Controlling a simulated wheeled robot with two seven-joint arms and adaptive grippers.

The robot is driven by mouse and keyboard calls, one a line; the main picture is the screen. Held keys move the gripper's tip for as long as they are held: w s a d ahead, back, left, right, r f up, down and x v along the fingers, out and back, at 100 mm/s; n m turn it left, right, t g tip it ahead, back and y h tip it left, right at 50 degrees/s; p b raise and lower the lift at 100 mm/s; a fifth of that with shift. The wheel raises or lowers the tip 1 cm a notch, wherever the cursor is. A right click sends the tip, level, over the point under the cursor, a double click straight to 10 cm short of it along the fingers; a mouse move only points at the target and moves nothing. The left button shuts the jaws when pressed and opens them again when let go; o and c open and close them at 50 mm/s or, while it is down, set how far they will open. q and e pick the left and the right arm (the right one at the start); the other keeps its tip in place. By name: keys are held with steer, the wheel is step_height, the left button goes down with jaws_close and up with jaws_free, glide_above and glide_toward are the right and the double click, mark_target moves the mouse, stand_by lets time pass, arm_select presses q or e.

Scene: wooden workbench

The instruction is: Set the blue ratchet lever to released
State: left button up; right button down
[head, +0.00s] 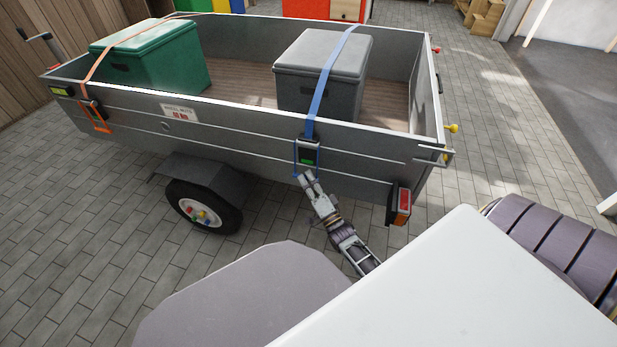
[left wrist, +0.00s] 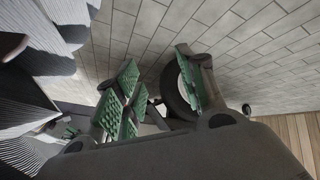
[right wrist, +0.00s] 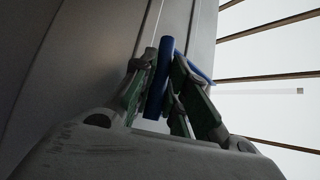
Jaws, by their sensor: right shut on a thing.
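My right gripper (head: 307,177) is at the lower end of this lever. In the right wrist view, the blue lever (right wrist: 158,80) passes between the green-padded fingers of my right gripper (right wrist: 165,72), which are shut on it. My left gripper (left wrist: 158,88) shows only in the left wrist view, open and empty, its green-padded fingers apart.
The grey trailer (head: 240,119) carries a grey box (head: 305,85) and a green box (head: 150,60). An orange strap with its own ratchet (head: 97,110) is at the left. A wheel (head: 205,207) and a tail light (head: 400,206) flank the right gripper. Paving in front is clear.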

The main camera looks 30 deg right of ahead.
arm_select(q)
steer(key=a+r+g+y+p, duration=0.1)
steer(key=a+r+p, duration=0.1)
steer(key=r+p, duration=0.2)
steer(key=s+a+r+m+g+y+p, duration=0.1)
steer(key=r+p, duration=0.3)
steer(key=r, duration=0.7)
steer(key=shift+s+a+r+g, duration=0.25)
steer(key=shift+s+a+g, duration=0.05)
steer(key=shift+a+g, duration=0.25)
arm_select(e)
steer(key=s+a+m+g, duration=0.1)
steer(key=s+a+r+m+g+h, duration=0.1)
steer(key=m, duration=0.1)
steer(key=shift+s+a, duration=0.15)
steer(key=shift+a, duration=0.1)
